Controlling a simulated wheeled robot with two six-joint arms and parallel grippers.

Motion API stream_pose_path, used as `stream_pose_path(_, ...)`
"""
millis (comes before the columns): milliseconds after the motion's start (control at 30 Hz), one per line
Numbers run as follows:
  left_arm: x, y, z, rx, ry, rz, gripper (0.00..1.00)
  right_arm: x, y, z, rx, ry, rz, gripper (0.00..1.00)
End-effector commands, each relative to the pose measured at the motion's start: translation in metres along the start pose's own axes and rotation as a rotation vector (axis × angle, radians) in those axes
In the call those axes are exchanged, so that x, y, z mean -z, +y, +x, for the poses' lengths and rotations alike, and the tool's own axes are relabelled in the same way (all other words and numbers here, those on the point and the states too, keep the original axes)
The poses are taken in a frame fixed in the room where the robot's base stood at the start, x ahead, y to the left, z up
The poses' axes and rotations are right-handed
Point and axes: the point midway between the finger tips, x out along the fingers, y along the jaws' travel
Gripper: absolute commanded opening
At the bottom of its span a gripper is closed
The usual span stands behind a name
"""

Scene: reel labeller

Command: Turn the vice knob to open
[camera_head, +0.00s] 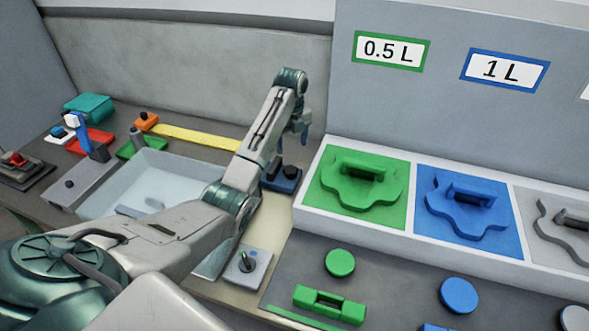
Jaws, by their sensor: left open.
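My left arm reaches in from the lower left, rises, and bends over at the top. My left gripper (304,132) hangs from that bend, small and partly hidden by my own arm link. It is open, with nothing seen between its fingers. A dark blue block with a dark round knob (290,172) stands on the counter below the gripper, partly behind my arm. The gripper is above it and looks apart from it. A grey plate with a dark knob (247,262) lies nearer. I cannot tell for certain which is the vice knob. My right gripper is out of view.
A clear bin (140,180) sits left, partly behind my arm. Around it are a yellow strip (195,137), a green tray (140,148), a red tray (92,140) and a teal box (90,106). Right stands a white rack with green (395,205) and blue (500,238) holders.

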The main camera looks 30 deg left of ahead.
Motion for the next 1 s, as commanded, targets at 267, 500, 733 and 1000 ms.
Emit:
stream_pose_path(267,0.001,0.002,0.043,-0.006,0.004,0.000,0.65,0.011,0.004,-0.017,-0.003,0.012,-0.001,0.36)
stream_pose_path(500,0.001,0.001,0.084,-0.004,0.003,0.000,0.65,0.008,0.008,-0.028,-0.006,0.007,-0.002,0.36)
stream_pose_path(733,0.001,0.001,0.102,-0.002,0.001,0.000,0.65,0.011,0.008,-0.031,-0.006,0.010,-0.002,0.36)
stream_pose_path(1000,0.001,0.001,0.103,-0.001,0.000,0.000,0.63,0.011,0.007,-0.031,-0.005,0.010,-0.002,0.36)
